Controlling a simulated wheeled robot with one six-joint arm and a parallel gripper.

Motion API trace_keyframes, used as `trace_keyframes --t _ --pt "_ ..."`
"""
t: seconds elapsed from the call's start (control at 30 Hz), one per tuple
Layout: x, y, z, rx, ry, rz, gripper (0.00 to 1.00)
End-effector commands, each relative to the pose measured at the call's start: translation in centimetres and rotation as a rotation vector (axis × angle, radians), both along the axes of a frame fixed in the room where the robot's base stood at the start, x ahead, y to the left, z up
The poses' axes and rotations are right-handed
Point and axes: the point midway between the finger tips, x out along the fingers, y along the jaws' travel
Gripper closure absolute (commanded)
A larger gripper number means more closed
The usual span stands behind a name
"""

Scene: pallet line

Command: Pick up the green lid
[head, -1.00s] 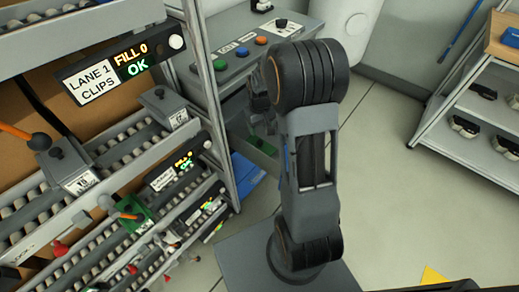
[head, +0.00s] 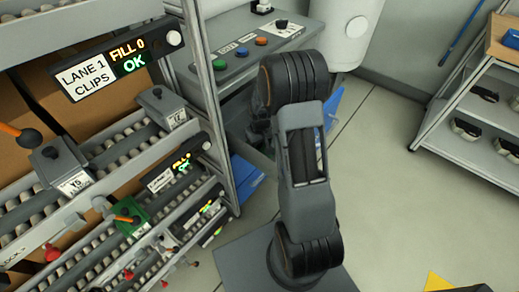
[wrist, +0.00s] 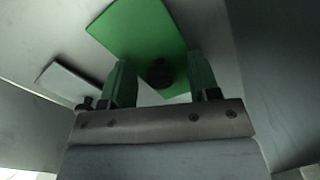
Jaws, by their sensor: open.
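The green lid (wrist: 140,38) is a flat green plate with a dark round knob (wrist: 160,73), seen in the wrist view on a pale grey surface. My gripper (wrist: 161,82) is open. Its two fingers stand on either side of the knob in the picture, with gaps between them and it. I cannot tell how far the fingertips are above the plate. In the head view my arm hides the gripper and this lid.
A roller rack (head: 205,100) stands at left, with grey boxes and a green box (head: 130,215) on its lanes. A button panel (head: 250,45) is behind my arm. A shelf cart (head: 450,95) stands at right. Open floor (head: 390,190) lies between.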

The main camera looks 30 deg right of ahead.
Motion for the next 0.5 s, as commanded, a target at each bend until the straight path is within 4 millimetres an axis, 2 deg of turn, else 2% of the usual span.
trace_keyframes --t 0.17,0.5 --pt "0.01 -0.01 0.06 0.0 -0.001 0.0 0.46" --pt "0.01 -0.01 0.08 0.0 -0.001 0.0 0.79"
